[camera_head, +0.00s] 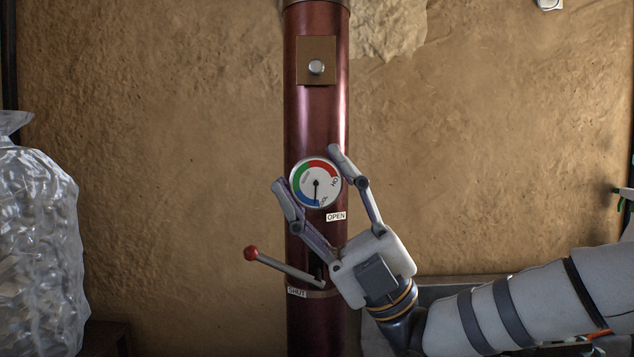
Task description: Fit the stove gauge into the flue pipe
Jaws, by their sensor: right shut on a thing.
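The stove gauge (303,182) is a round white dial with a green, red and blue band and a dark needle. It is in front of the dark red flue pipe (316,120), with its face toward me and its markings turned askew. My right gripper (308,169) reaches up from the lower right and is shut on the gauge, one finger on each side. The gauge's back and any hole behind it are hidden, so I cannot tell whether it is seated in the pipe. My left gripper is not in view.
A lever with a red knob (251,253) juts left from the pipe below the gauge, near the SHUT label (297,292). The OPEN label (336,216) lies between my fingers. A brown plate with a silver knob (316,67) is above. A clear plastic bag (40,245) stands left.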

